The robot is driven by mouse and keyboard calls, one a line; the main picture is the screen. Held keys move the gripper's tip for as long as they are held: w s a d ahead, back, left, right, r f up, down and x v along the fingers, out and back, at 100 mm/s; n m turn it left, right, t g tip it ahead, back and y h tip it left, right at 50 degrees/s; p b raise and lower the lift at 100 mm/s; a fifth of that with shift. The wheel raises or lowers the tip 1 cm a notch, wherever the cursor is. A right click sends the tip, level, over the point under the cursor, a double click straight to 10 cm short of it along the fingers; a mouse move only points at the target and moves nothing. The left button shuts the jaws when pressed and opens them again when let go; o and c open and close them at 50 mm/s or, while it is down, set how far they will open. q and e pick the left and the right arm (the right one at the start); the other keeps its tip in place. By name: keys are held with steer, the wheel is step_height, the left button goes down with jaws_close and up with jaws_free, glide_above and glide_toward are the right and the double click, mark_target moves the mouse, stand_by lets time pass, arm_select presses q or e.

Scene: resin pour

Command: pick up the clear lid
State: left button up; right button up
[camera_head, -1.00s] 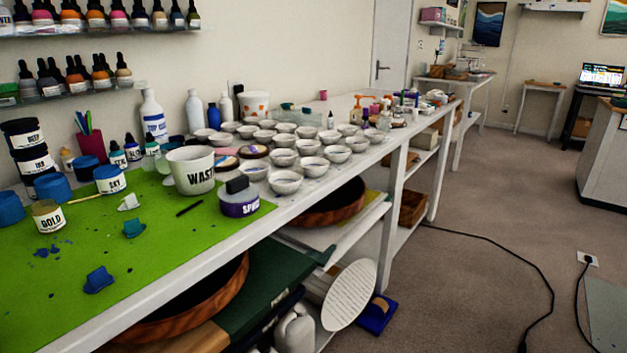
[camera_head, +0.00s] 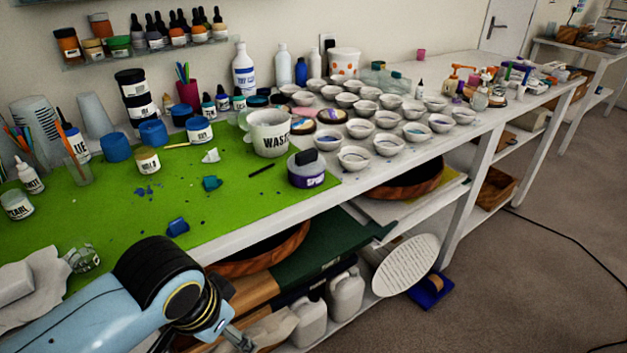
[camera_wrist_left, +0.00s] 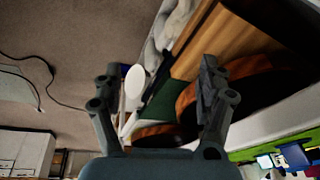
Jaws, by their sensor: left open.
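I cannot pick out a clear lid for certain. A small clear object (camera_head: 84,258), possibly a cup or lid, lies at the near left of the green mat (camera_head: 110,215), by crumpled white cloth. My left gripper (camera_head: 240,340) hangs in front of the table's near edge, below the mat's level, partly cut off by the picture's bottom. In the left wrist view my left gripper (camera_wrist_left: 160,70) has its fingers wide apart with nothing between them; the lower shelf shows beyond. My right gripper is not in view.
A WASTE tub (camera_head: 268,135), a purple-labelled jar (camera_head: 306,170) and several small bowls (camera_head: 355,158) crowd the table. Blue silicone pieces (camera_head: 178,227) lie on the mat. White jugs (camera_head: 345,292) and a round wooden tray (camera_head: 262,255) sit underneath. Open floor (camera_head: 540,270) lies to the right.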

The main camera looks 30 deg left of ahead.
arm_select(q)
step_height(320, 180, up, 7)
steer(key=w+p, duration=0.1)
steer(key=w, duration=0.2)
steer(key=n+g+y, duration=0.1)
steer(key=n+y, duration=0.2)
steer(key=n, duration=1.1)
glide_toward(307, 151)
steer(key=p+x, duration=0.1)
steer(key=x, duration=0.2)
steer(key=shift+a+f, duration=0.25)
steer(key=shift+x, duration=2.75)
steer(key=shift+d, duration=0.15)
steer(key=c, duration=1.1)
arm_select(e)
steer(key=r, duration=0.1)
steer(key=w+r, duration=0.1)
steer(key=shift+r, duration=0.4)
arm_select(q)
steer(key=shift+o, duration=0.2)
